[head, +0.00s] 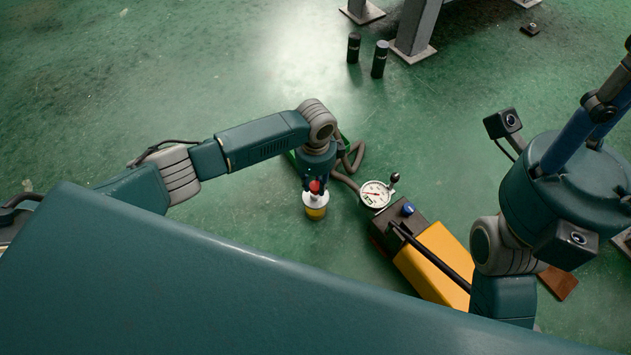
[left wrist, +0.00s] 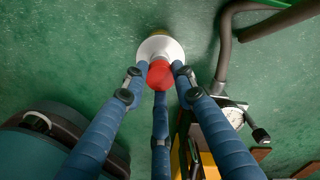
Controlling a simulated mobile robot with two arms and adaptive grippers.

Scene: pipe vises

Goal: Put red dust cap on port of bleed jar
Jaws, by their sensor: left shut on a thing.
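The red dust cap (head: 315,186) is between the fingers of my left gripper (head: 314,188). In the left wrist view the same red cap (left wrist: 160,74) sits between the blue fingertips of my left gripper (left wrist: 158,76), which are shut on it. The bleed jar (head: 316,206), with a white top and yellow lower part, stands on the floor just below the cap. Its white top (left wrist: 160,46) shows behind the cap in the left wrist view.
A round pressure gauge (head: 375,194) with a grey hose (head: 349,165) is right of the jar. A yellow pump box (head: 436,262) with a black handle lies further right. Two black cylinders (head: 366,53) stand near grey posts at the back. The floor left of the jar is clear.

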